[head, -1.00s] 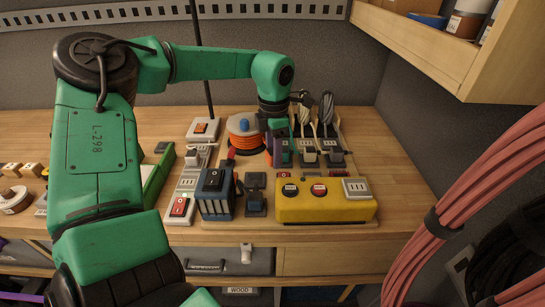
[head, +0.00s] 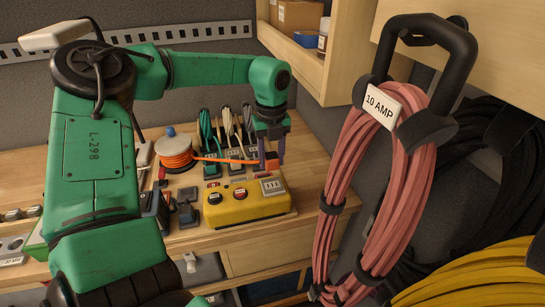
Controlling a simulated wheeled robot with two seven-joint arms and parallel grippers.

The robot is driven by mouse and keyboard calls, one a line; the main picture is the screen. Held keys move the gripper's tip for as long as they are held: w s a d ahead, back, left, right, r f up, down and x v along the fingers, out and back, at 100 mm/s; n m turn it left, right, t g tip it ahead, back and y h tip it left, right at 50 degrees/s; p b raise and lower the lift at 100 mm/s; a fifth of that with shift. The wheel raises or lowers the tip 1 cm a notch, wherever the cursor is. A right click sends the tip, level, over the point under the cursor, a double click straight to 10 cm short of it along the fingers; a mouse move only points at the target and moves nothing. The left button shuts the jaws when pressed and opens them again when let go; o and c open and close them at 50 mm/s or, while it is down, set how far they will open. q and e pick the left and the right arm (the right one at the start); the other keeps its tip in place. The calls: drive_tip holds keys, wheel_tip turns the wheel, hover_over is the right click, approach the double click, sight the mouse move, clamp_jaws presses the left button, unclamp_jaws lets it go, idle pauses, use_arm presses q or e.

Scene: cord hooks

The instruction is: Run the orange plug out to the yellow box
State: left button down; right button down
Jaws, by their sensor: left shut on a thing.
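The orange plug (head: 271,165) is between the purple fingers of my left gripper (head: 271,157). The gripper is shut on it, above the back right part of the yellow box. The orange cord (head: 225,160) runs nearly straight from the plug left to its reel (head: 175,154), which has a grey top. The yellow box (head: 245,205) sits at the front of the bench, with a black button, a red button and a pale socket panel (head: 272,186) on top. The plug is behind and above this panel, apart from it as far as I can see. My right gripper is not in view.
Several upright cords, one green (head: 206,127), stand behind the box, left of my gripper. Dark blocks (head: 187,213) stand left of the box. A hanging pink cable bundle (head: 350,190) and a wooden shelf (head: 303,70) bound the right side.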

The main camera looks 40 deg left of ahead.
use_arm(q)
drive_tip(key=shift+d+f+b, duration=0.2)
drive_tip(key=shift+f+b, duration=0.15)
drive_tip(key=shift+f, duration=0.25)
drive_tip(key=shift+f+b, duration=1.05)
drive_tip(key=shift+f, duration=1.1)
drive_tip(key=shift+a, duration=0.1)
drive_tip(key=shift+b, duration=0.35)
drive_tip(key=shift+f, duration=0.1)
drive_tip(key=shift+b, duration=0.3)
drive_tip(key=shift+b, duration=0.35)
